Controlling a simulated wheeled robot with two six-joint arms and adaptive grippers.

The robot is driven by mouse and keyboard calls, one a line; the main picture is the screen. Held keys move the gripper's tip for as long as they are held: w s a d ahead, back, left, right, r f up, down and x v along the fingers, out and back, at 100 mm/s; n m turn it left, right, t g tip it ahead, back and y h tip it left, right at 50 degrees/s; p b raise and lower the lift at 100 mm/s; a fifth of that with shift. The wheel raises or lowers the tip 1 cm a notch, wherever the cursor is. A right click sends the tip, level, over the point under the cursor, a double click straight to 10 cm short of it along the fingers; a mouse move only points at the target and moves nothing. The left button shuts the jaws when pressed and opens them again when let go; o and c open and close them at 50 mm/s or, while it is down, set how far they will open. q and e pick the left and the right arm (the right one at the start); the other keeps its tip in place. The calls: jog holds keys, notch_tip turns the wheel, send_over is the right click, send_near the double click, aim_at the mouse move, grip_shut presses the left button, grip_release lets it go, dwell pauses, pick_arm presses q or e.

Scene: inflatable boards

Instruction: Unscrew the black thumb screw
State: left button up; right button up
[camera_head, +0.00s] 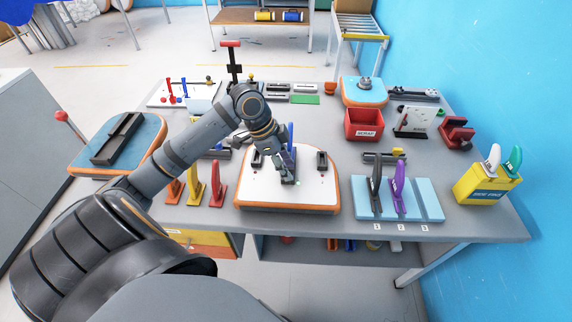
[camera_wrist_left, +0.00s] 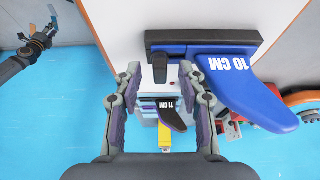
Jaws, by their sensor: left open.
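My left gripper (camera_head: 288,168) is over the white board with orange edge (camera_head: 252,187), its fingers low near the middle fin. In the left wrist view my left gripper (camera_wrist_left: 159,72) is open and empty. Just beyond its fingertips is a blue fin marked 10 CM (camera_wrist_left: 245,88), seated in a dark fin box (camera_wrist_left: 205,36) on the white board.
A light blue rack with black and purple fins (camera_head: 420,200) stands right of the board. A red bin (camera_head: 363,124) and a yellow fin box (camera_head: 487,188) are farther right. Orange, yellow and red upright fins (camera_head: 194,188) stand close to my left forearm.

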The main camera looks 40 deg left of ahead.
pick_arm(q)
jog(key=c, duration=0.8)
grip_shut()
jog(key=shift+r+n+p, duration=0.15)
jog(key=shift+n+p, duration=0.25)
jog(key=shift+p, duration=0.2)
jog(key=shift+n+t+y+p, duration=0.3)
jog(key=shift+n+p, duration=0.5)
jog(key=shift+p, duration=0.05)
jog(key=shift+n+p, duration=0.3)
jog(key=shift+n, duration=0.1)
jog(key=shift+s, duration=0.1)
